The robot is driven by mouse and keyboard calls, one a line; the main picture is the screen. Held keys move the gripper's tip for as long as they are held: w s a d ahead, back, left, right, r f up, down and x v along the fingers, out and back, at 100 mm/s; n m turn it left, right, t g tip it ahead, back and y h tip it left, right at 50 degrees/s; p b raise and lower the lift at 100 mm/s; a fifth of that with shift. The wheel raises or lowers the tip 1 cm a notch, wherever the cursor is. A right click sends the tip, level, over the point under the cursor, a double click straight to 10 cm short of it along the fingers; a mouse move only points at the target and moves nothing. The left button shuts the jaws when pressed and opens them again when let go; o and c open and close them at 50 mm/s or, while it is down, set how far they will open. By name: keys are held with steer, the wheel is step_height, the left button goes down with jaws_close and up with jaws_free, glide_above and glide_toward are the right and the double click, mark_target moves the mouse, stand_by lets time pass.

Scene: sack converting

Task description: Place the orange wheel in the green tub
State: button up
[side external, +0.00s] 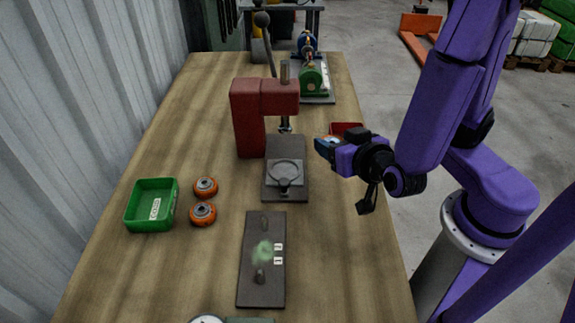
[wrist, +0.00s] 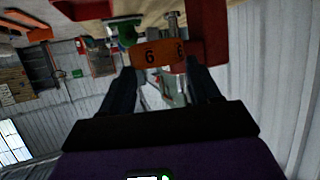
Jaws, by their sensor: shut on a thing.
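My gripper (side external: 322,146) is above the right side of the bench, to the right of the red press. In the wrist view my gripper (wrist: 160,72) has its dark fingers on either side of an orange wheel (wrist: 158,54), whose orange rim carries dark "6" marks. In the side view only a sliver of that wheel (side external: 329,137) shows behind the fingers. The green tub (side external: 133,222) stands at the left of the bench and looks empty, with a white label inside. Two other orange wheels (side external: 205,187) lie just right of it.
The red press (side external: 248,118) with a long lever and dark base stands between my gripper and the tub. A red tray (side external: 348,127) is behind my gripper. A dark plate with pegs (side external: 262,285) lies in front. A green-and-blue machine (side external: 313,80) stands at the back.

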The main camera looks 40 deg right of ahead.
steer(key=w+f, duration=0.1)
steer(key=w, duration=0.1)
steer(key=w+a+f, duration=0.1)
steer(key=w, duration=0.1)
steer(key=w+f, duration=0.1)
steer(key=w, duration=0.1)
steer(key=shift+w+a, duration=0.15)
steer(key=shift+a, duration=0.25)
glide_above(288, 177)
steer(key=f, duration=0.5)
steer(key=shift+s, duration=0.3)
steer(key=shift+w+f, duration=0.15)
steer(key=shift+f, duration=0.7)
steer(key=shift+w+f, duration=0.1)
steer(key=shift+f, duration=0.75)
steer(key=shift+f, duration=0.1)
steer(key=o, duration=1.3)
steer(key=shift+f, duration=0.1)
